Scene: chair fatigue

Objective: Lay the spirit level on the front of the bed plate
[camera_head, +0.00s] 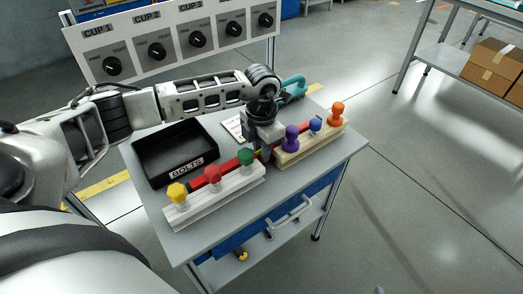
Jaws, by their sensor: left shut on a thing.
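The spirit level, a long red bar (243,157), lies lengthwise over the cart top behind two racks of coloured knobs. I cannot make out the bed plate in this view. My right gripper is not in view.
The grey cart (340,152) holds a black BOLTS tray (190,172), a white knob rack (215,201), a wooden knob rack (311,146) and a teal tool (293,86). A panel of cup dials (130,35) stands behind. Open floor lies right; cardboard boxes (490,62) sit on a far shelf.

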